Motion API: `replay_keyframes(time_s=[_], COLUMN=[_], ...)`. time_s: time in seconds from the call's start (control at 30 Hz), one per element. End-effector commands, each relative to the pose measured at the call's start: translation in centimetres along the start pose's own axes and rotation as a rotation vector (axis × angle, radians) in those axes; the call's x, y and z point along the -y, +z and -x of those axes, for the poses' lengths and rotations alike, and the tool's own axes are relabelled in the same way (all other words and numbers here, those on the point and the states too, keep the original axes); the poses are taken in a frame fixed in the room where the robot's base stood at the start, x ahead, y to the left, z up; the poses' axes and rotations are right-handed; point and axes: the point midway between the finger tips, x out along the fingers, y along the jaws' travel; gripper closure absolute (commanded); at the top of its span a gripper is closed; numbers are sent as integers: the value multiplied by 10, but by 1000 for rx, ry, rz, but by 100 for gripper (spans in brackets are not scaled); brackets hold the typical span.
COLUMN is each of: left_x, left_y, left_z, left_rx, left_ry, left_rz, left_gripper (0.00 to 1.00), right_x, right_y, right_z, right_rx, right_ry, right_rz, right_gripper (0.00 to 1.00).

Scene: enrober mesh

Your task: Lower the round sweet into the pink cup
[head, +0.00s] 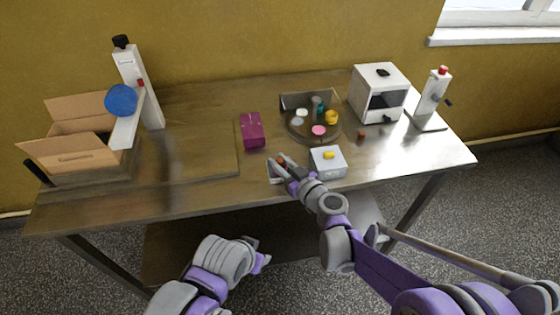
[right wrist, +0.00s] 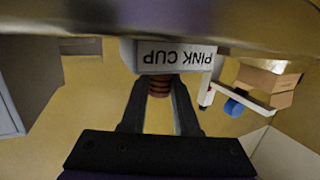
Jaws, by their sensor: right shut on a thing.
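My right gripper (head: 283,167) is shut on the round sweet (head: 281,160), low over the front edge of the table. In the right wrist view the sweet (right wrist: 158,86) is reddish brown and ridged, held between the two dark fingertips. A pale block labelled "PINK CUP" (right wrist: 185,56) shows upside down close beyond the sweet. In the head view a pale block (head: 275,179) sits below the gripper, mostly covered by it. I cannot make out the cup's opening or whether the sweet touches it. My left gripper (head: 258,256) is low in front of the table, its jaws unclear.
A white box with a yellow top piece (head: 328,163) stands just right of my right gripper. A magenta box (head: 252,131) and a round tray (head: 296,130) with several coloured pieces are behind. A small brown piece (head: 361,134) lies right.

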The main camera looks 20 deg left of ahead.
Motion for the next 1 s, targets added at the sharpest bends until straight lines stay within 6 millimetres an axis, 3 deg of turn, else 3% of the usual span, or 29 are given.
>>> replay_keyframes(time_s=[0.97,1.0], left_x=[0,0], left_y=[5,5], left_z=[-7,-7], left_rx=[3,3], left_ry=[0,0], left_rz=[0,0], left_gripper=[50,50], right_x=[0,0], right_y=[12,11], right_z=[-2,-2], right_rx=[0,0], right_ry=[0,0], right_rz=[0,0], right_gripper=[100,64])
